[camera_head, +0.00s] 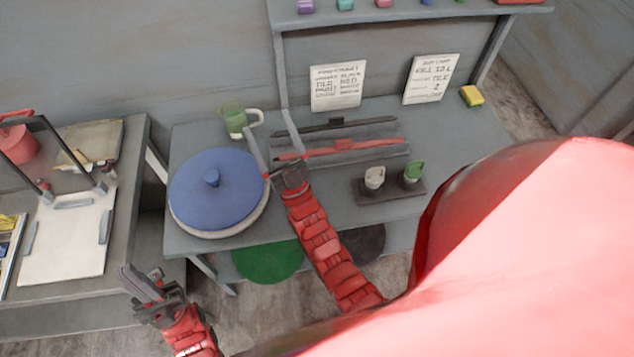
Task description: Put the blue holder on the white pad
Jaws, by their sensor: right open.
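A blue round disc with a knob (215,190) rests on a pale round base (210,233) at the left of the middle table. A flat white pad (65,240) lies on the left table with grey clips around it. A blue item (8,245) is cut off at the left picture edge; I cannot tell if it is the blue holder. My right gripper (268,122) is open and empty, its fingers above the middle table just right of the blue disc. My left gripper (138,280) is low in front of the left table, fingers close together, nothing visible between them.
A red-marked tray (385,145), a green mug (240,120) and a small stand with two cups (390,190) are on the middle table. My red body covers the lower right.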

